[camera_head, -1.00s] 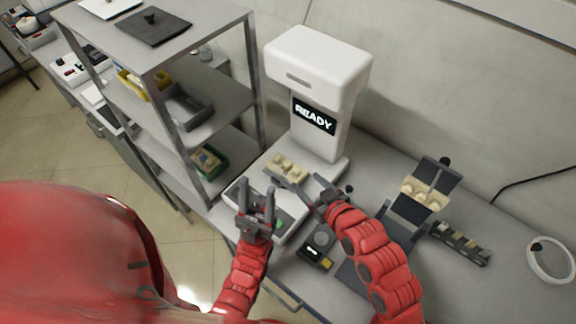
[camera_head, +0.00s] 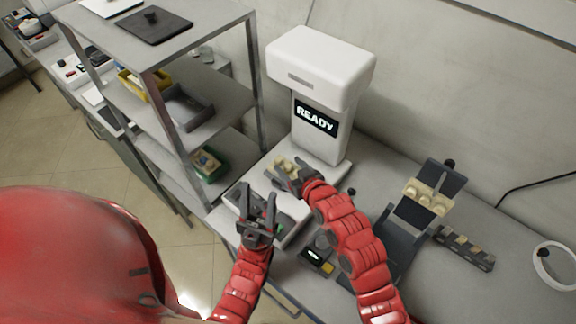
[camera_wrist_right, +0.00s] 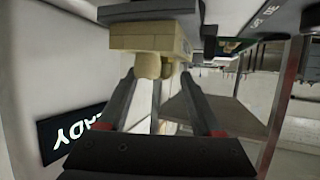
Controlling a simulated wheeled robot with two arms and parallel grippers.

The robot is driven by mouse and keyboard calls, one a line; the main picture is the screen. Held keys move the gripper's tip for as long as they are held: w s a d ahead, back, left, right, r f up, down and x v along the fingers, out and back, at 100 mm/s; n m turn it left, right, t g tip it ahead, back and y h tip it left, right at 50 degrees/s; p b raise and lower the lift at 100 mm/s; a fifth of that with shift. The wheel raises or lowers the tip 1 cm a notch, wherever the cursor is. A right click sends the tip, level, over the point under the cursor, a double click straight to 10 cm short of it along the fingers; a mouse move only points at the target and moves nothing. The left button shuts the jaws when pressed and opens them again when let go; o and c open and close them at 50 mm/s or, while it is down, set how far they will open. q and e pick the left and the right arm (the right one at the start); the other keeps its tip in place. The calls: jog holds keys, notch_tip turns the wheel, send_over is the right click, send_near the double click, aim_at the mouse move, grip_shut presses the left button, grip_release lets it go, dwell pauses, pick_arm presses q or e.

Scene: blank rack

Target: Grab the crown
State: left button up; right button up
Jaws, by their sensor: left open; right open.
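A tan block with rounded tooth-like knobs (camera_head: 279,164) lies on the white machine's base, partly hidden by my right gripper. In the right wrist view the tan block (camera_wrist_right: 150,38) has a rounded crown-like knob (camera_wrist_right: 148,66) pointing towards the gripper. My right gripper (camera_head: 287,172) is open at the block. In its wrist view the open fingers (camera_wrist_right: 158,78) reach to either side of the knob; I cannot tell whether they touch it. My left gripper (camera_head: 257,192) is open and empty, with its fingers upward, in front of the machine's base.
The white machine (camera_head: 320,70) shows "READY" on its screen (camera_head: 316,116). A second tan knobbed block (camera_head: 428,197) sits on a dark stand at right, beside a dark strip (camera_head: 465,248). A white ring (camera_head: 553,266) lies far right. A metal shelf (camera_head: 200,105) stands at left.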

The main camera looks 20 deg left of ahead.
grip_shut()
jog(key=shift+r, duration=0.1)
dwell(0.3)
